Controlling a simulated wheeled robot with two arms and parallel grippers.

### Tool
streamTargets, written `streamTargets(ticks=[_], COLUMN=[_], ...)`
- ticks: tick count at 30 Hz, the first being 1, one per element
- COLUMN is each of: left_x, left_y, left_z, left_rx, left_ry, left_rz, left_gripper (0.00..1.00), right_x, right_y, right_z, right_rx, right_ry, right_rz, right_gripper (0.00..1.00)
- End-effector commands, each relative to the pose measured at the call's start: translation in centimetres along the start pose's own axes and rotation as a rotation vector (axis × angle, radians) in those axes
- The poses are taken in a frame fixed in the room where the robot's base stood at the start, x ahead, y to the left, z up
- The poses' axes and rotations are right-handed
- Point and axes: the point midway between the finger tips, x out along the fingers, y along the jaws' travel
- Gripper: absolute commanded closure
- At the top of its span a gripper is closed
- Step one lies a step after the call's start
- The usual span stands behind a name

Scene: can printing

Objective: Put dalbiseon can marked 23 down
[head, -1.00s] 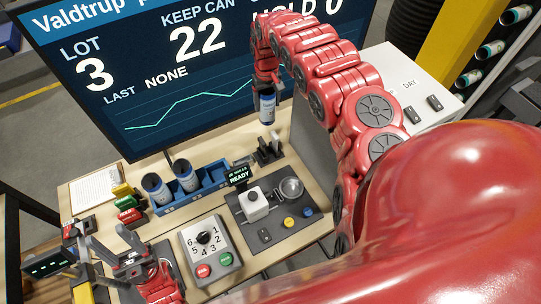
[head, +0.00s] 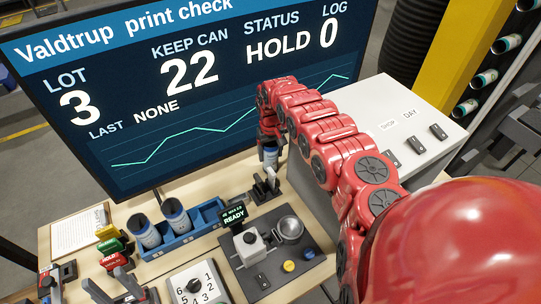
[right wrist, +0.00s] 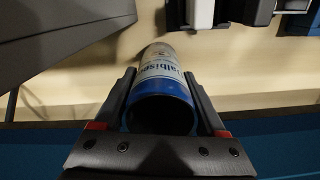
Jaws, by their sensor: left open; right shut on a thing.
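The dalbiseon can (head: 270,157) is held in my right gripper (head: 269,140), beyond the printing device at the back of the bench. In the right wrist view the can (right wrist: 160,78) is white with a blue band, its open end toward the camera and part of its name readable. The fingers of my right gripper (right wrist: 163,108) are on both sides of it. No number on it can be read, and I cannot tell whether it touches the bench. My left gripper (head: 112,288) is open and empty at the lower left.
A blue rack (head: 190,238) holds two cans (head: 147,231) (head: 176,216); its right end looks empty. A black-and-white stand (head: 266,186) is close to the held can. A dial box (head: 198,285), a READY display (head: 233,215) and a large screen (head: 190,90) surround the work area.

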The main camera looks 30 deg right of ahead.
Motion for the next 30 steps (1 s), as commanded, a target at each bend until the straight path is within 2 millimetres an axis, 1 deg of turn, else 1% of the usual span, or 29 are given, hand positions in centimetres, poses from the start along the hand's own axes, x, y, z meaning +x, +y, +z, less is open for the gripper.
streamTargets(ticks=[2,7,8,9,11,12,18,21,23,26,30], left_x=[0.1,-0.3,-0.2,-0.2,-0.2,-0.2,-0.1,0.4,1.1,2.7,4.9], left_y=[0.0,0.0,0.0,0.0,0.0,0.0,0.0,0.0,-0.1,-0.1,-0.2], left_z=[0.0,0.1,0.0,0.0,0.0,0.0,0.0,-0.1,-0.2,-0.5,-0.8], left_rx=[0.0,0.0,0.0,0.0,0.0,0.0,0.0,0.0,0.0,0.0,0.0], left_ry=[0.0,0.0,0.0,0.0,0.0,0.0,0.0,0.0,0.0,0.0,0.0], left_rz=[0.0,0.0,0.0,0.0,0.0,0.0,0.0,0.0,0.0,0.0,0.0], left_gripper=[0.5,0.5,0.5,0.5,0.5,0.5,0.5,0.5,0.5,0.5,0.5], right_x=[-0.1,0.5,0.3,0.3,0.3,0.3,0.3,-0.4,-1.3,-3.5,-7.0], right_y=[0.0,0.0,0.0,0.0,0.0,0.0,0.0,0.0,0.0,0.0,0.0], right_z=[0.0,0.1,0.0,0.0,0.1,0.1,0.1,0.0,0.0,0.1,0.0], right_rx=[0.0,0.0,0.0,0.0,0.0,0.0,0.0,0.0,-0.001,-0.001,-0.001], right_ry=[0.0,-0.002,-0.001,-0.001,-0.002,-0.002,-0.002,-0.001,-0.001,-0.004,-0.002], right_rz=[0.0,0.0,0.0,0.0,0.0,0.0,0.0,0.0,0.0,0.001,0.001], right_gripper=[0.78,0.78,0.21,0.14,0.03,0.0,0.0,0.0,0.0,0.0,0.0])
